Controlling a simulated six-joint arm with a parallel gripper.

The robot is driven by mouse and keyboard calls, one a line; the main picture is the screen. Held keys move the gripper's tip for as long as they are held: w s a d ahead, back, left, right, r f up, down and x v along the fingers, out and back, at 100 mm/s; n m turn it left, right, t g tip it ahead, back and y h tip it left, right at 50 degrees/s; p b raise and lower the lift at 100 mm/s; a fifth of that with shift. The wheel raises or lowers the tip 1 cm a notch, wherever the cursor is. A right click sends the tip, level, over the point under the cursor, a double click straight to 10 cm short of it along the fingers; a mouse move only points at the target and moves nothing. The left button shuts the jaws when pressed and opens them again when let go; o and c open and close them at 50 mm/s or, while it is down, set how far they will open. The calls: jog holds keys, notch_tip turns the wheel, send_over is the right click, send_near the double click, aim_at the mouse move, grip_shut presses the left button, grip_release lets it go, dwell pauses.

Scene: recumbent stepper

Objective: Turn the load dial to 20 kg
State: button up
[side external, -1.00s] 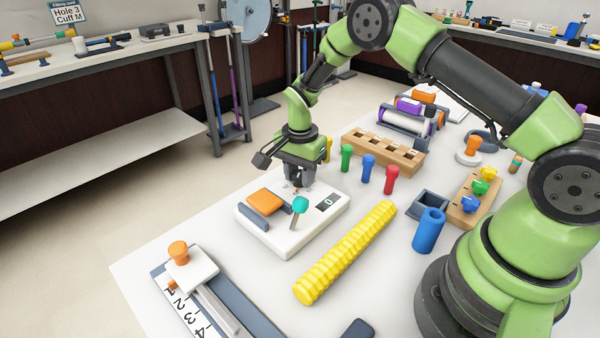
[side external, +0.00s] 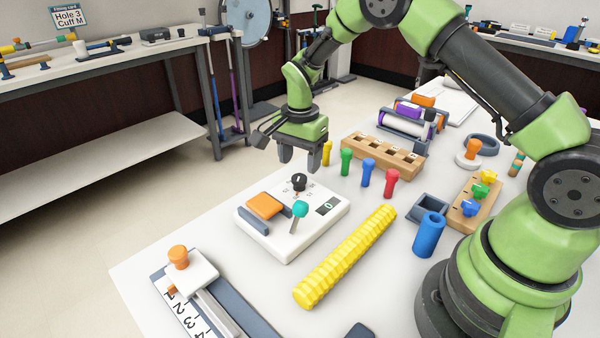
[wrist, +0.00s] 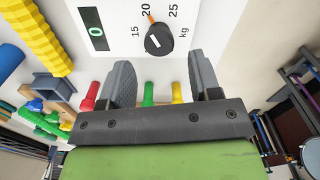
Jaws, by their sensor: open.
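The load dial is a black round knob (side external: 299,181) on top of a white console (side external: 282,243). In the wrist view the knob (wrist: 158,40) shows whole, with an orange mark on the side toward the printed 20, between 15 and 25 kg. A small white line shows on the knob's face. My gripper (side external: 299,162) is open and empty, fingers pointing down, above the knob and clear of it. In the wrist view its two fingers (wrist: 161,75) stand apart, below the knob in the picture.
The console also has an orange block (side external: 265,205), a teal-topped lever (side external: 300,209) and a display (side external: 327,205) reading 0. Green, blue and red pegs (side external: 391,183) stand close to the right, before a wooden holder (side external: 384,154). A yellow ribbed roller (side external: 345,255) lies in front.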

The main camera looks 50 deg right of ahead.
notch_tip(320, 180, up, 5)
dwell(0.4)
notch_tip(320, 180, up, 8)
jog(key=n+t, duration=0.2)
send_over(300, 176)
jog(key=s+a, duration=0.1)
jog(key=s, duration=0.2)
jog(key=s+a+r+n+t, duration=0.2)
jog(key=s+r+n, duration=0.2)
jog(key=s+r, duration=0.35)
jog(key=s+a+r+n+t+y, duration=0.2)
jog(key=s+n, duration=0.3)
jog(key=s, duration=0.8)
jog(key=shift+s+a+r+n+t, duration=0.2)
jog(key=shift+s+n+t, duration=0.15)
jog(key=shift+t, duration=0.25)
